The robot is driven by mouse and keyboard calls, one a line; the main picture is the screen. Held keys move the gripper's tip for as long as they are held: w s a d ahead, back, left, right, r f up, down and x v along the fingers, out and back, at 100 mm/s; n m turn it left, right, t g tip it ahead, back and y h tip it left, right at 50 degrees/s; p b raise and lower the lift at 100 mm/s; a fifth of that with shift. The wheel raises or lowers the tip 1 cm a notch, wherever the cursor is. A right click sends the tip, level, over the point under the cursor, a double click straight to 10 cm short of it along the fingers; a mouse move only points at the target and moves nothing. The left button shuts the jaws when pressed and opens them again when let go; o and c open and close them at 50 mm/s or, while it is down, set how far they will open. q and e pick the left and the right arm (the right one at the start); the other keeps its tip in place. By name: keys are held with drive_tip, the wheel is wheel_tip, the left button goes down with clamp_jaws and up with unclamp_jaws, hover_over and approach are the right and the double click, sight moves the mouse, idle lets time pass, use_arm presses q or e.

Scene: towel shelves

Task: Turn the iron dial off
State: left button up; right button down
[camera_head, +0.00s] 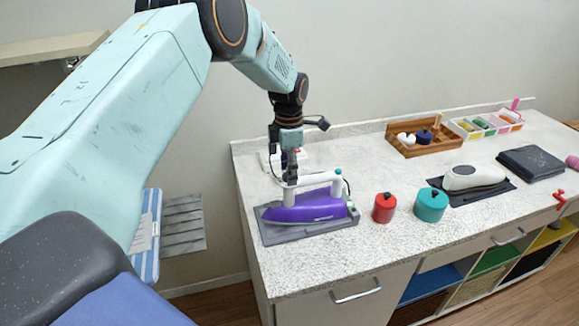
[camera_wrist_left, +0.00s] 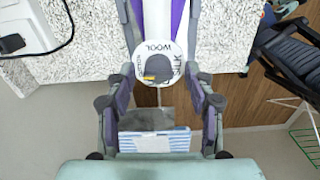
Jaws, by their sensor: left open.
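The iron (camera_head: 308,208) has a purple body and a white handle and rests on a dark grey pad (camera_head: 285,235) at the near left of the counter. In the left wrist view the round white dial (camera_wrist_left: 144,57) carries words such as WOOL and SILK around a dark grey knob (camera_wrist_left: 155,72) with a small yellow mark. My left gripper (camera_head: 291,180) points down at the iron's handle end. It also shows in the left wrist view (camera_wrist_left: 158,73), open, with its fingers on either side of the dial. Whether they touch it is unclear. My right gripper is not in view.
A red canister (camera_head: 384,208) and a teal canister (camera_head: 431,205) stand right of the iron. Behind are a white appliance (camera_head: 474,178) and a wooden tray (camera_head: 420,142). A striped board (camera_head: 148,240) stands left of the counter.

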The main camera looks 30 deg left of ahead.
use_arm(q)
drive_tip(key=shift+s+a, duration=0.1)
drive_tip(key=shift+s, duration=0.15)
drive_tip(key=shift+w+f, duration=0.15)
drive_tip(key=shift+w, duration=0.3)
drive_tip(key=c, duration=0.5)
drive_tip(key=shift+s, duration=0.1)
drive_tip(key=c, duration=0.3)
drive_tip(key=shift+s+a+r, duration=0.1)
drive_tip(key=shift+r, duration=0.1)
clamp_jaws()
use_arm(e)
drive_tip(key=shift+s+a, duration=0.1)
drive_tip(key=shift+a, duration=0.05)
